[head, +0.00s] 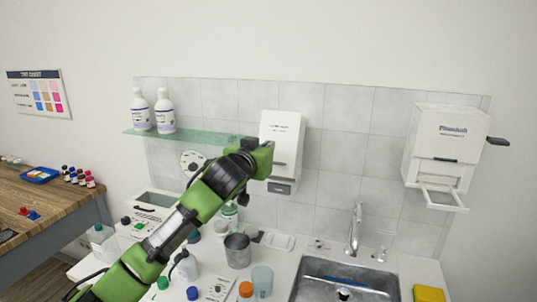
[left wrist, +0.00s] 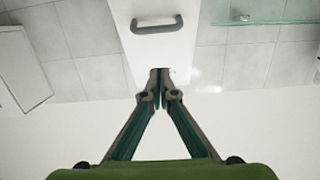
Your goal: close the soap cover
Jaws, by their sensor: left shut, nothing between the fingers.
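The white soap dispenser (head: 283,128) hangs on the tiled wall, right of the glass shelf. Its tall front cover has small green print near the top and a dark slot or handle lower down. My left gripper (left wrist: 160,92) is shut and empty. In the head view its green body overlaps the dispenser's left edge and its fingertips are hidden. In the left wrist view the fingertips meet at the end of a white panel (left wrist: 185,45) with a grey handle (left wrist: 157,24). I cannot tell whether they touch it, or how far the cover stands open. My right gripper is not in view.
A white towel dispenser (head: 440,145) with a tray hangs at the right. The glass shelf (head: 190,139) holds two white bottles (head: 165,110). Bottles, beakers and a grey cup (head: 237,250) crowd the counter below, beside the sink (head: 320,271). The wall above is clear.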

